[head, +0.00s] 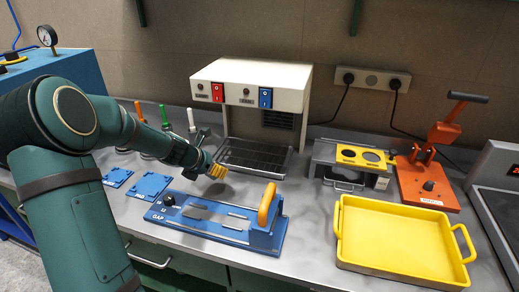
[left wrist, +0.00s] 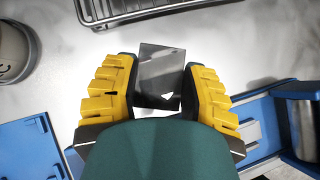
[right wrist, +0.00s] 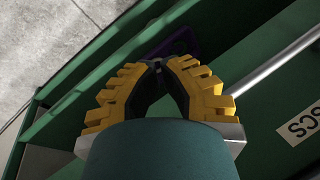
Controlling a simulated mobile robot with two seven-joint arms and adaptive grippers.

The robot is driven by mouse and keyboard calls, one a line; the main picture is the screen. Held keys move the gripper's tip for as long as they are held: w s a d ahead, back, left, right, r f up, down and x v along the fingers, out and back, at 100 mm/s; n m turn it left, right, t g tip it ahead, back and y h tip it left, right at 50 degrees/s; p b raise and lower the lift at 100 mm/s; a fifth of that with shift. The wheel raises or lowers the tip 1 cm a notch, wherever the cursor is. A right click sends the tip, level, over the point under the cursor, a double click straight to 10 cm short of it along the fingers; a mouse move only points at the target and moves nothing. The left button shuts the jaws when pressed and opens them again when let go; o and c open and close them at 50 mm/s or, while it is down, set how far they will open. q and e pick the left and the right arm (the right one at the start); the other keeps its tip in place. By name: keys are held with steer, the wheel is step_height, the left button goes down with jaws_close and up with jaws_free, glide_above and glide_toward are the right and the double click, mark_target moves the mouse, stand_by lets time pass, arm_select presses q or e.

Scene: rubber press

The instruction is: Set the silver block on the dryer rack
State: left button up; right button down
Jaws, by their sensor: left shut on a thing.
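The silver block (left wrist: 160,72) is a grey metallic piece held between the yellow fingers of my left gripper (left wrist: 161,85). In the head view my left gripper (head: 220,172) is in front of the dryer's left side, near the front left corner of the rack, and hides the block. The dryer rack (head: 254,155) is a dark wire grate at the foot of a white machine. The rack's wire edge (left wrist: 140,12) also shows ahead of the block, apart from it. My right gripper (right wrist: 157,65) is empty with its fingertips together, below the counter by green drawers.
A blue fixture (head: 215,222) with an orange handle lies in front of the rack. Blue plates (head: 148,187) lie to its left. A yellow tray (head: 400,240), a grey unit with a yellow top (head: 350,165) and an orange press (head: 425,185) stand right.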

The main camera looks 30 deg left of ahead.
arm_select(q)
steer(key=p, duration=0.3)
glide_above(255, 155)
steer(key=s, duration=0.2)
steer(key=shift+w+a, duration=0.15)
steer(key=shift+a, duration=0.15)
steer(key=shift+f+b, duration=0.75)
steer(key=shift+f, duration=1)
steer(key=shift+r, duration=0.1)
steer(key=o, duration=1.2)
steer(key=shift+f, duration=0.2)
steer(key=shift+o, duration=0.2)
